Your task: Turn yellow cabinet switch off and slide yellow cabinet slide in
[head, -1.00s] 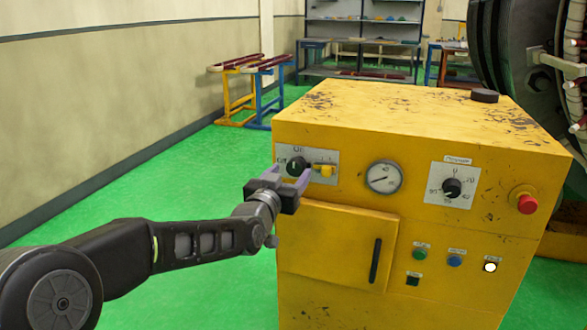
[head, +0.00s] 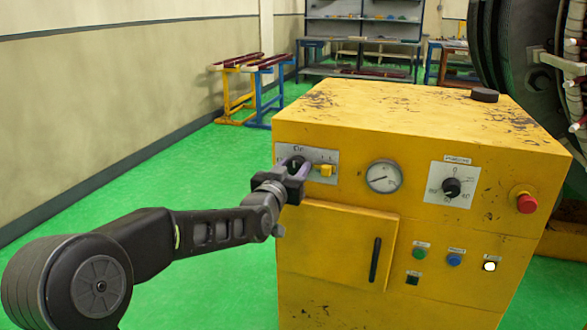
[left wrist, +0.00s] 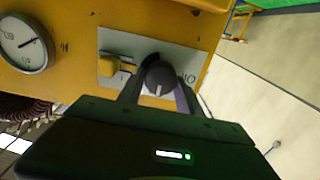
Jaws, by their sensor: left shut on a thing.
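The yellow cabinet (head: 420,125) stands in front of me in the head view. On its upper left front is a plate with a round black switch knob and a yellow slide (head: 326,170) to the knob's right. My left gripper (head: 298,168) is at the plate, shut on the knob. In the left wrist view the black switch knob (left wrist: 158,78) sits between the two fingers, and the yellow slide (left wrist: 117,65) is beside it, apart from the gripper. In the head view the gripper hides much of the knob. My right gripper is not in view.
A gauge (head: 384,177), a second dial (head: 452,187), a red button (head: 526,202) and several small buttons are on the cabinet front. A door with a black handle (head: 375,260) is below the plate. Green floor (head: 200,180) is clear at left.

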